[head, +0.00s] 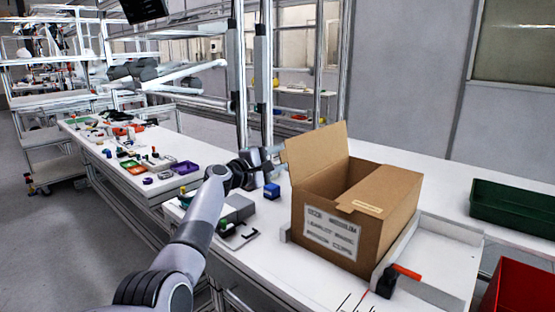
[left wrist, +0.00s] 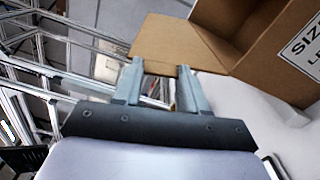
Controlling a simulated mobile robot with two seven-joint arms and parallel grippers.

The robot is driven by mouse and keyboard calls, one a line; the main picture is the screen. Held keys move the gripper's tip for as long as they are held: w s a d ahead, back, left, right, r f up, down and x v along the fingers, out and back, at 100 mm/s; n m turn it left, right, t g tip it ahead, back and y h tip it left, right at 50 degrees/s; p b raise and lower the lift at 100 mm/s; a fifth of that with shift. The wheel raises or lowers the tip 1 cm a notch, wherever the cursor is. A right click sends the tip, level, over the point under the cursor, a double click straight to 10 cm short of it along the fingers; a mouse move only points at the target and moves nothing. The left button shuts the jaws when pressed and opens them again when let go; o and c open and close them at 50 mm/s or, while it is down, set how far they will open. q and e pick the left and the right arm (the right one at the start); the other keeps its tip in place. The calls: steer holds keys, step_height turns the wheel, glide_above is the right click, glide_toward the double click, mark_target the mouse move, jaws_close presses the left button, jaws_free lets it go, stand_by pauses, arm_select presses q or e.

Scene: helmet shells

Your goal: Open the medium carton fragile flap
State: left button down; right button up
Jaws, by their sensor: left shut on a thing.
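The medium carton (head: 340,205) is a brown cardboard box with a white printed label on its front, standing on the white worktop. Its left flap (head: 316,157) stands up and leans outward; the flap also shows in the left wrist view (left wrist: 170,40). Another flap (head: 378,190) with a small pale label lies over the right part of the top. The opening between them shows the inside. My left gripper (head: 277,157) is at the left flap's outer edge, with its fingers (left wrist: 160,76) shut on that flap. My right gripper is in neither view.
A blue block (head: 271,191) stands left of the carton. A grey fixture with a red-orange handle (head: 407,272) is at its front right. A green bin (head: 514,208) and a red bin (head: 521,288) are at the right. Metal posts rise behind my gripper.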

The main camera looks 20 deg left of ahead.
arm_select(q)
steer(key=c, duration=0.6)
jaws_free()
steer(key=shift+s, duration=0.1)
steer(key=v, duration=0.7)
steer(key=shift+p, duration=0.4)
